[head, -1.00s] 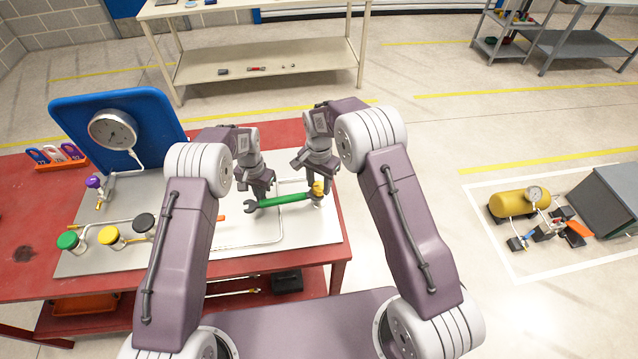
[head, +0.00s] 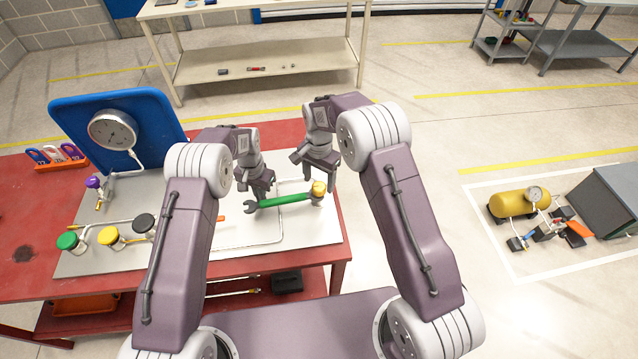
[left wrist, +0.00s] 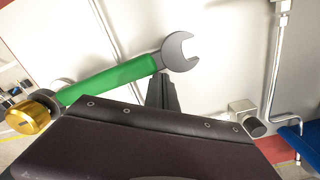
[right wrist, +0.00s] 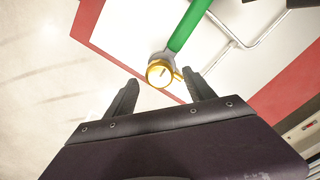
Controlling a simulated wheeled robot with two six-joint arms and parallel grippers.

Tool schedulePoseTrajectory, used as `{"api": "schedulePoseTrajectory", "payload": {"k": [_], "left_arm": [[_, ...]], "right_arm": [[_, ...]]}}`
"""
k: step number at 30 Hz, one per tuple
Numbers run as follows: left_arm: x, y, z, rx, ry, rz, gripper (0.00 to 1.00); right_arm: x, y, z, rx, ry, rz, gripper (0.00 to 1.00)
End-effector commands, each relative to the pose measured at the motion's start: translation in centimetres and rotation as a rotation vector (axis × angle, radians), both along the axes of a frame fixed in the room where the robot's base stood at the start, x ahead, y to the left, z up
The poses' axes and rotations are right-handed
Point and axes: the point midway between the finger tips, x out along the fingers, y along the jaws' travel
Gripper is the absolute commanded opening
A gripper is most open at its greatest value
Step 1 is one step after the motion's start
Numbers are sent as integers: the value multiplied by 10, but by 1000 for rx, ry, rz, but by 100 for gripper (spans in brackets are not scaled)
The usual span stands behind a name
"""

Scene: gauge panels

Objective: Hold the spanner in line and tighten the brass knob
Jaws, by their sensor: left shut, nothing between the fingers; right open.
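The green-handled spanner (head: 286,200) lies across the right part of the panel, its open grey jaw to the left and its other end at the brass knob (head: 318,188). The spanner also shows in the left wrist view (left wrist: 120,74), with the brass knob (left wrist: 30,113) at its left end. My left gripper (head: 262,194) is shut and empty, beside the handle near the open jaw; whether it touches is unclear. My right gripper (head: 322,172) is open just above the knob. In the right wrist view the knob (right wrist: 160,73) lies ahead, between and beyond the fingertips.
The white panel (head: 318,232) lies on a red table (head: 30,215). A gauge (head: 112,130) stands on a blue board at the left. Green, yellow, black and purple knobs sit on the panel's left half. A thin pipe runs near the spanner.

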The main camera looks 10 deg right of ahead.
Motion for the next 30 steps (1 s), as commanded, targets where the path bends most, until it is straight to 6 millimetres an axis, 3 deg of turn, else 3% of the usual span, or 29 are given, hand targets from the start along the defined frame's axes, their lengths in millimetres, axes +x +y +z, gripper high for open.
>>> {"api": "schedulePoseTrajectory", "payload": {"k": [6,12,24,30], "left_arm": [[0,0,0,0,0,0,0],[0,0,0,0,0,0,0],[0,0,0,0,0,0,0],[0,0,14,0,0,0,0]], "right_arm": [[1,0,58,1,-5,0,63],[1,0,91,0,-3,-1,63],[0,0,99,0,0,-1,63],[0,0,109,0,0,-1,63]]}}
